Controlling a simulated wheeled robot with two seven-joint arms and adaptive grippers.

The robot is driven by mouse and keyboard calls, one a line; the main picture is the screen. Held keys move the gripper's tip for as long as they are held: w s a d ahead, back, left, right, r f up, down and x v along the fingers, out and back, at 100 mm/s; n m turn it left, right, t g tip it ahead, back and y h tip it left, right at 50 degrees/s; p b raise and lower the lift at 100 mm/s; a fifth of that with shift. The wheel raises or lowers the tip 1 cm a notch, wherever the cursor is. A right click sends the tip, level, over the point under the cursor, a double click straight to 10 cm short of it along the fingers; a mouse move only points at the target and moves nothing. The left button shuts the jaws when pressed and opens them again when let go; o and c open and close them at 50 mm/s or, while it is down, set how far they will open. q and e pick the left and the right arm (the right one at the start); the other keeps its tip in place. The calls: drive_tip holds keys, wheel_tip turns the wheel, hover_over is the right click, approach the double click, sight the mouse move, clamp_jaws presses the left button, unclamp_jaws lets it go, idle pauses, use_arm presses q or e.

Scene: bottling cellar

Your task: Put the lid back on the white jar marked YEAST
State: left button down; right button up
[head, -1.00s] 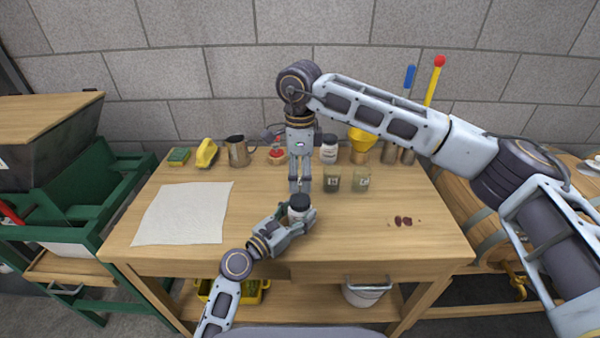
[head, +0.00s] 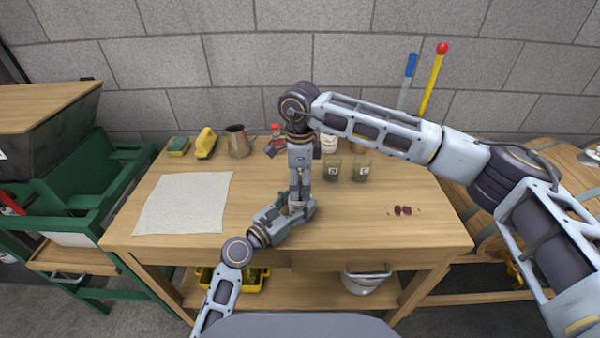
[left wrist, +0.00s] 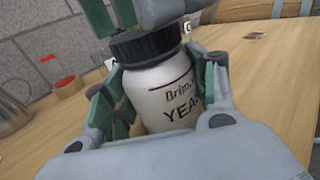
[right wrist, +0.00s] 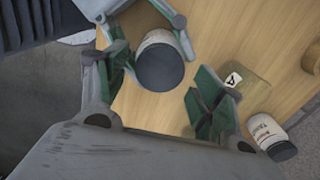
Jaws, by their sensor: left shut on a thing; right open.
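The white jar marked YEAST (left wrist: 165,95) stands in my left gripper (head: 300,206), which is shut around its body near the table's front middle. Its black lid (left wrist: 146,46) sits on the jar's top; I cannot tell how tightly. The right wrist view shows the dark lid top (right wrist: 160,66) from above. My right gripper (right wrist: 160,88) is open, its fingers on either side of the lid and apart from it in that view. In the head view, my right gripper (head: 297,188) hangs down over the jar and hides most of it.
Two labelled glass jars (head: 361,168) and another white jar with a dark lid (right wrist: 265,131) stand behind. A mug (head: 238,142), a yellow item (head: 205,143) and a sponge (head: 178,146) line the back left. A pale cloth (head: 184,203) lies left. Dark red spots (head: 403,211) mark the right.

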drive_tip(key=shift+f, duration=0.7)
drive_tip(key=c, duration=1.1)
drive_tip(key=shift+m, duration=0.4)
drive_tip(key=o, duration=1.2)
drive_tip(key=shift+r, duration=0.1)
